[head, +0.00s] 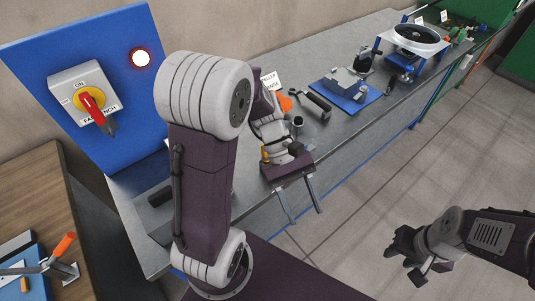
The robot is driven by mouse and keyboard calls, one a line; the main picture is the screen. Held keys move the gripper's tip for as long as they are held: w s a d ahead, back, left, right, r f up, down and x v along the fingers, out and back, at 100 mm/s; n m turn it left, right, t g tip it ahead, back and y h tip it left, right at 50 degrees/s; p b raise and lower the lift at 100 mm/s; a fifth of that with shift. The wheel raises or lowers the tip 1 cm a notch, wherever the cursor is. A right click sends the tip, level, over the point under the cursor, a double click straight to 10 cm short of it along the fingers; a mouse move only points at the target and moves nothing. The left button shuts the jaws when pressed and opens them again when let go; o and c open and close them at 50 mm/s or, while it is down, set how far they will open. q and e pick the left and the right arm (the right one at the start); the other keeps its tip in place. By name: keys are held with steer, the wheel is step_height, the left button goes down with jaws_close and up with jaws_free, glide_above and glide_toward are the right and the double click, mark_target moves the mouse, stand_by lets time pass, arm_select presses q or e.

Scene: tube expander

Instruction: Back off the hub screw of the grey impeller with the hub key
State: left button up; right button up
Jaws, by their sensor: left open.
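My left gripper (301,203) hangs beside the front edge of the grey bench, its two fingers apart with nothing between them. My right gripper (402,260) is over the floor at the lower right, away from the bench; its jaw gap is unclear.
A blue plate (365,101) with grey blocks lies mid-bench. A blue panel (50,45) carries a red rotary switch (92,104) and a lit red lamp (141,58). A wooden table (35,190) with an orange-handled tool (63,246) is at left. Floor right of the bench is clear.

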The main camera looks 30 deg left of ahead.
arm_select(q)
steer(key=w+r+n+h, duration=0.1)
steer(key=w+n+h, duration=0.2)
steer(key=w, duration=0.1)
steer(key=n+t+h+b, duration=0.4)
steer(key=n+t+h, duration=0.2)
steer(key=n+t, duration=0.25)
glide_above(266, 158)
steer(key=d, duration=0.2)
steer(key=s+a+f+n+t+y, duration=0.2)
steer(key=a+f+n+t, duration=0.3)
steer(key=a, duration=0.3)
steer(key=shift+m+h, duration=0.3)
steer(key=shift+m, duration=0.45)
steer(key=x, duration=0.5)
steer(key=shift+w+a+r, duration=0.1)
steer(key=shift+w+a, duration=0.05)
steer(key=shift+t, duration=0.25)
steer(key=x, duration=0.4)
steer(key=shift+d, duration=0.35)
jaws_close()
